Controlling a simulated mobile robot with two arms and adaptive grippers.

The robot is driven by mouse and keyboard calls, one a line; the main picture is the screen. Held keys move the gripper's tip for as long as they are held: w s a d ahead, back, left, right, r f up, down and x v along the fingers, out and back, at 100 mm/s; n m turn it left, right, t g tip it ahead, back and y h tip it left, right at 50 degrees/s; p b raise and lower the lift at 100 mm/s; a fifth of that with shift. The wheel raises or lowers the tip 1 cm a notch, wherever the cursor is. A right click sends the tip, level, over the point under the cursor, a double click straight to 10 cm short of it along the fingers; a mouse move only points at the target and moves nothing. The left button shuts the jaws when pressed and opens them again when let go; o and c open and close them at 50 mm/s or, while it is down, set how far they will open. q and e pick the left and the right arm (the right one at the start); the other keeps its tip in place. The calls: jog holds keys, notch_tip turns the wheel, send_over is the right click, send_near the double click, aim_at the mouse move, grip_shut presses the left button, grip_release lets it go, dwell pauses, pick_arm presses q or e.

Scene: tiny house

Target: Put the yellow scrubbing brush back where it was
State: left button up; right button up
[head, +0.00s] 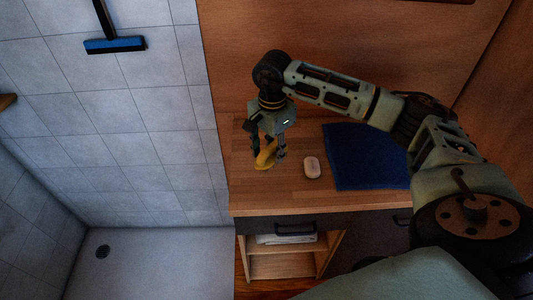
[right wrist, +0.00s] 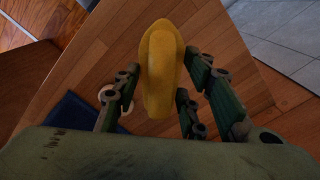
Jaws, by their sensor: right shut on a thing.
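The yellow scrubbing brush (head: 266,154) is held between the fingers of my right gripper (head: 268,150), over the left part of the wooden counter top. In the right wrist view the brush (right wrist: 161,65) stands out lengthwise between the fingers of the gripper (right wrist: 158,90), which are closed on its sides. I cannot tell whether the brush touches the counter. My left gripper is in neither view.
A pale bar of soap (head: 312,167) lies on the counter (head: 275,200), right of the gripper. A dark blue towel (head: 365,160) lies further right. A tiled shower area (head: 150,255) is at left, with a blue squeegee (head: 115,45) on its wall.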

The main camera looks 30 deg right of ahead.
aim_at(267, 158)
jog(key=shift+w+a+f, duration=0.1)
jog(key=shift+w+f, duration=0.35)
jog(key=shift+w, duration=0.35)
jog(key=shift+f+p, duration=0.3)
notch_tip(267, 158, down, 4)
jog(key=shift+r+p, duration=0.25)
jog(key=shift+p, duration=0.35)
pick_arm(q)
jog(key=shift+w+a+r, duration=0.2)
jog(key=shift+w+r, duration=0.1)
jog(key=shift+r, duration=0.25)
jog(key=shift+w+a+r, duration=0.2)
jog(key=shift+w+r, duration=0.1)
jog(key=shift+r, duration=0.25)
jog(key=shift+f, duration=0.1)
pick_arm(e)
jog(key=shift+f, duration=0.1)
jog(key=o, duration=0.5)
jog(key=shift+f, duration=0.1)
jog(key=o, duration=0.5)
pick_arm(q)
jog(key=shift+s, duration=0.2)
